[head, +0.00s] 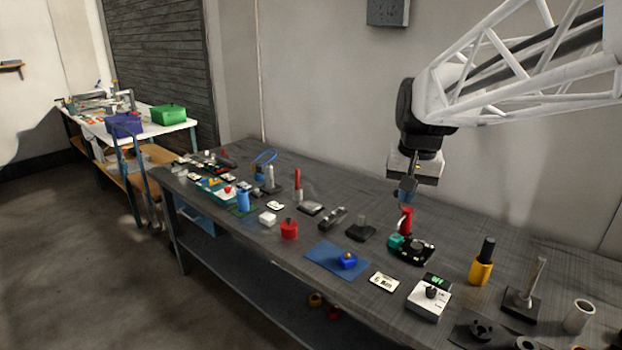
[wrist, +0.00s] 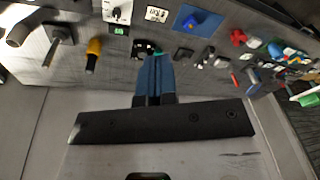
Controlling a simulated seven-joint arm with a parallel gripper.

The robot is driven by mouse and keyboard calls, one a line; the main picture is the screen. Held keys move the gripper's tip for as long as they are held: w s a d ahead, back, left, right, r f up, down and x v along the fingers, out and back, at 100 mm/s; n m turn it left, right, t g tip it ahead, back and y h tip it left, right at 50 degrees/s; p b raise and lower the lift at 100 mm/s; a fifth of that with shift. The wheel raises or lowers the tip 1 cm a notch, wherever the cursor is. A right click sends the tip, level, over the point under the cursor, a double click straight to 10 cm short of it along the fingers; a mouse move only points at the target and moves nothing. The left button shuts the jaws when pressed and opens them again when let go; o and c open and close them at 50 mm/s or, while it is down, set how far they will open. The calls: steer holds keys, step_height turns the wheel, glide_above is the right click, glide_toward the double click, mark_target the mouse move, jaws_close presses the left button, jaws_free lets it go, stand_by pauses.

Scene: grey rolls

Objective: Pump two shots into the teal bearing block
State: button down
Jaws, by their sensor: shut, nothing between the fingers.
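The teal bearing block (head: 396,241) sits on the bench at the left of a dark base (head: 417,251). A red upright piece (head: 406,222), which looks like the pump, stands beside the block, over the base. My gripper (head: 407,200) points down directly above the red piece, with its blue fingers shut and empty. I cannot tell whether the fingertips touch the red top. In the wrist view my shut fingers (wrist: 155,60) hide most of the red piece and block; part of the dark base (wrist: 141,46) shows beside them.
A white box with a knob and green display (head: 428,300), a yellow-black tool (head: 482,264) and a rod on a stand (head: 525,297) stand to the right. The wall is close behind.

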steer(key=w+d+m, duration=0.1)
steer(key=w+d, duration=0.4)
steer(key=w, duration=0.6)
steer(key=w+d+m, duration=0.2)
steer(key=w+d, duration=0.2)
steer(key=w, duration=0.7)
steer(key=w+d+f+m, duration=0.1)
steer(key=w+d+f, duration=0.1)
steer(key=w+d, duration=0.2)
steer(key=w+d+f+y, duration=0.1)
steer(key=w+d+f, duration=0.2)
steer(key=w, duration=0.5)
steer(key=w+d+f+m+g, duration=0.1)
steer(key=w+d+f, duration=0.1)
steer(key=w+d, duration=0.4)
steer(key=shift+w+f+m, duration=0.3)
steer(key=shift+w+f, duration=0.05)
steer(key=shift+w, duration=0.05)
steer(key=a+f, duration=0.5)
steer(key=f, duration=0.7)
